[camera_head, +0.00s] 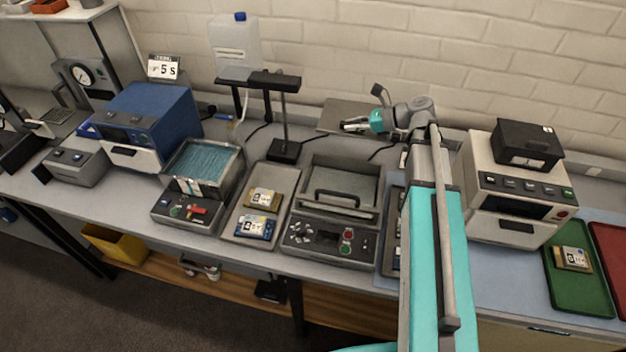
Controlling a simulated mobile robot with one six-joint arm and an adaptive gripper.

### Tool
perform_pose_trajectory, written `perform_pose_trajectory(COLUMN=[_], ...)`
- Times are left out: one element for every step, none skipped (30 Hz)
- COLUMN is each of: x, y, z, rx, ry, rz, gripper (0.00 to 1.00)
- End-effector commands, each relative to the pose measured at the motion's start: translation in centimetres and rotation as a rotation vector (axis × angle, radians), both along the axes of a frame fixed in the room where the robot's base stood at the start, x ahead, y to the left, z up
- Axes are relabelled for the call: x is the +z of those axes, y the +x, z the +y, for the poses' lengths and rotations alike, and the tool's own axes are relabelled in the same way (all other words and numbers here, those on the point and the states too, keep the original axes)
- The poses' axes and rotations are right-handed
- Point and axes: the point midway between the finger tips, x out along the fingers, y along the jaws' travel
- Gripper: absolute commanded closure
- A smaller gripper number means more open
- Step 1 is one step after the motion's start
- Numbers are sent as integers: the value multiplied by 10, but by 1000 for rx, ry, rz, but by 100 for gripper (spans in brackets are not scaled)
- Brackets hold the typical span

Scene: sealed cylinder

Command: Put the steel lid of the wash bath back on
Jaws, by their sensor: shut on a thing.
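The wash bath (237,178) stands left of centre, a steel-rimmed tank with blue water showing and its top uncovered. A flat grey-brown steel plate, which looks like the lid (335,112), is at the back of the bench near the wall. My gripper (346,126) reaches over this plate from the right, its fingers pointing left. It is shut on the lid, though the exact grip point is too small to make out. I cannot tell whether the lid rests on the bench or is raised. My arm hides part of the bench on the right.
A black stand (285,150) and a white jug (235,45) on a raised holder stand between lid and bath. A tray (238,238) with two packs and a grey machine with a handle (337,196) are in front. A blue machine (155,115) is left of the bath.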

Motion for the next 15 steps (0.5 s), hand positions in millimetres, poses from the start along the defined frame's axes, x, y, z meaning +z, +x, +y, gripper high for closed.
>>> perform_pose_trajectory(x=[-2, -3, -5, -7, -9, -12, -15, -19, -24, -28, -32, -38, -43, -48, -54], y=[1, 2, 3, 4, 5, 7, 9, 11, 14, 16, 19, 22, 25, 28, 32], z=[-1, -2, -2, -3, -3, -4, -4, -4, -5, -5, -6, -6, -6, -7, -7], rx=[-2, -3, -4, -4, -5, -6, -6, -7, -8, -8, -9, -9, -10, -10, -11], ry=[1, 1, 1, 1, 1, 1, 1, 0, 0, 0, 0, 0, 0, 0, 0], rz=[-1, -1, -1, -1, -1, -2, -2, -2, -2, -2, -3, -3, -3, -3, -3], gripper=[100, 100, 100, 100, 100, 100, 100, 100, 100, 100, 100, 100, 100, 100, 100])
